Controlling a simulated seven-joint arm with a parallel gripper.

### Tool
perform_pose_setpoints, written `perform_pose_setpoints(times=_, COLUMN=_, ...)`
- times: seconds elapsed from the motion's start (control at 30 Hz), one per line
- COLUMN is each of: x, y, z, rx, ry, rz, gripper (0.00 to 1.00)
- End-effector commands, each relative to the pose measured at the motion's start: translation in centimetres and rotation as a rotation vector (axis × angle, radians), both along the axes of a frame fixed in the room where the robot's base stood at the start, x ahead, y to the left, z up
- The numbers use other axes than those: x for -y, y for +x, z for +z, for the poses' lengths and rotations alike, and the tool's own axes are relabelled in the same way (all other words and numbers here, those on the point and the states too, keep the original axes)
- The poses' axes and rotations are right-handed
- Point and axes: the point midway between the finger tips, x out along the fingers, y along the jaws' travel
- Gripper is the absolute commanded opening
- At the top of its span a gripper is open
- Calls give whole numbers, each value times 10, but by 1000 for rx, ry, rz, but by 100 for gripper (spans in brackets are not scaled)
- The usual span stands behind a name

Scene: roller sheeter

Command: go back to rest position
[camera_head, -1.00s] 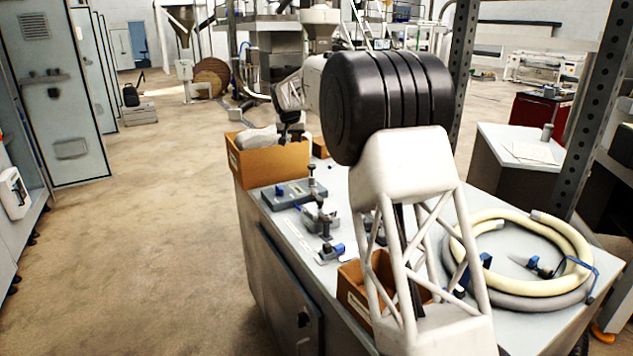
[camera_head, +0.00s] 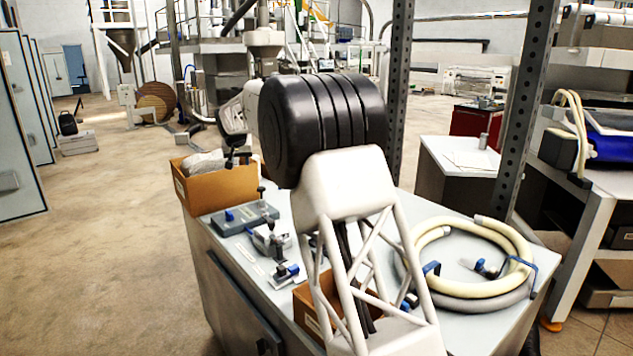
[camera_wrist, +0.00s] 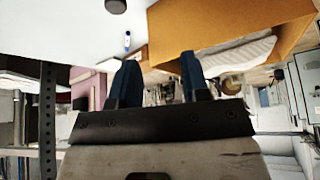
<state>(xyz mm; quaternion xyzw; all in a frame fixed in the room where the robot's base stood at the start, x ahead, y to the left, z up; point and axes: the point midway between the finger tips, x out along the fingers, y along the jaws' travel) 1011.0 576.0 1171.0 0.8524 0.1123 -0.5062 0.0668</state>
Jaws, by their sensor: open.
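My gripper (camera_wrist: 158,78) shows in the wrist view as two dark blue fingers standing apart, with nothing between them. In the head view my gripper (camera_head: 236,158) is a small dark shape by the upper right of an open cardboard box (camera_head: 222,190). My own arm hides part of it there. The box also shows in the wrist view (camera_wrist: 200,22), with pale, ridged contents (camera_wrist: 238,55) inside. I cannot tell whether the fingertips touch the box.
The box stands on the far left corner of a grey workbench (camera_head: 215,248). A grey fixture (camera_head: 240,219), small clamps (camera_head: 270,240), a second cardboard box (camera_head: 308,308) and a coiled cream hose (camera_head: 510,240) share the bench. A perforated post (camera_head: 525,110) rises behind.

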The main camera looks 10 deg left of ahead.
Motion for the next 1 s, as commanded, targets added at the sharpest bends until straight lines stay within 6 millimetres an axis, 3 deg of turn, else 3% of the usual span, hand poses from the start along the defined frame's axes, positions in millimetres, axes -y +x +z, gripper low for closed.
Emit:
perform_pose_setpoints(times=0.17, x=16, y=-5, z=10, rx=-3, ry=-1, rz=-6, gripper=43)
perform_pose_setpoints(times=0.37, x=53, y=-19, z=27, rx=-13, ry=-6, rz=-20, gripper=43)
perform_pose_setpoints(times=1.0, x=206, y=-102, z=84, rx=-59, ry=-28, rz=-72, gripper=43)
